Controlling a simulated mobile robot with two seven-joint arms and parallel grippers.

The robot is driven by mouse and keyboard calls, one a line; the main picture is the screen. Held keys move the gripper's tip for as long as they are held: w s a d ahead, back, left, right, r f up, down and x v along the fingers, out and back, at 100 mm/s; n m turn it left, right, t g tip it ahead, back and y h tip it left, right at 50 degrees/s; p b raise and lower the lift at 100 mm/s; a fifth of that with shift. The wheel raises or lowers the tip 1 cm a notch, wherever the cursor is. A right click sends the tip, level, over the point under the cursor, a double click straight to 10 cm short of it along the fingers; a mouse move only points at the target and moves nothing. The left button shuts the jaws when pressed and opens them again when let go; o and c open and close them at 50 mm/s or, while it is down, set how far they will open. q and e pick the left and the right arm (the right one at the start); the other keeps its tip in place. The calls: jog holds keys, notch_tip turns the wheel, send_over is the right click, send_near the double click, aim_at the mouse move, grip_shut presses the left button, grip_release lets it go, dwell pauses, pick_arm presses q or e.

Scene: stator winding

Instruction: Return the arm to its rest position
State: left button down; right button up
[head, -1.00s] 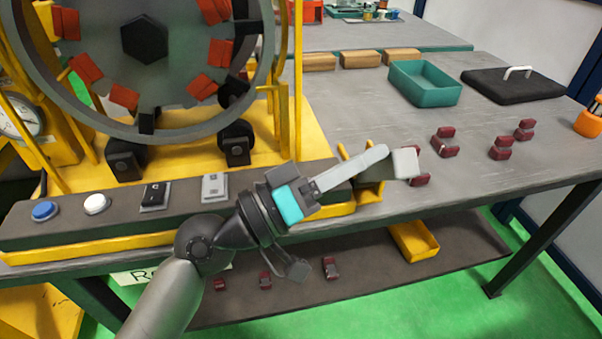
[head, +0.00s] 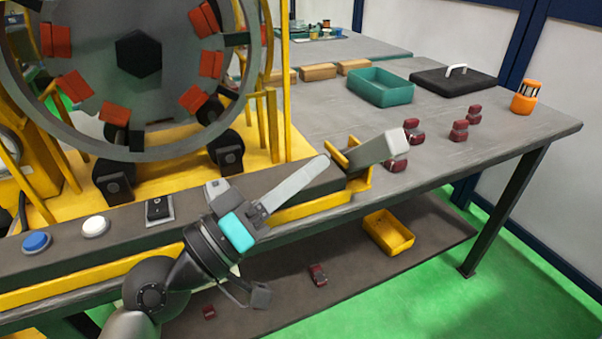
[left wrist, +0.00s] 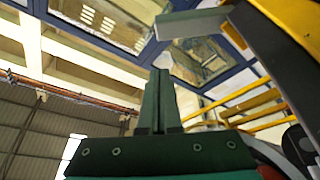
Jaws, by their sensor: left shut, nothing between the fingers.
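My left gripper (head: 322,162) is in the middle of the head view, its pale fingers shut together and empty, pointing up and right. The arm comes in from the lower left, in front of the control panel's edge. In the left wrist view the dark green fingers (left wrist: 158,100) are pressed together with nothing between them. The fingertips are a little left of a grey-white block (head: 385,150) that sits tilted in a yellow holder (head: 350,172), with a small gap visible in the picture. My right gripper is not in view.
The stator ring (head: 137,55) stands on a yellow stand, left. Buttons, including a blue one (head: 37,241), line the panel. Dark red parts (head: 460,130) and a teal bin (head: 380,87) are on the table. A yellow bin (head: 388,233) sits on the lower shelf.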

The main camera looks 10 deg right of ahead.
pick_arm(q)
jog(key=shift+f, duration=0.1)
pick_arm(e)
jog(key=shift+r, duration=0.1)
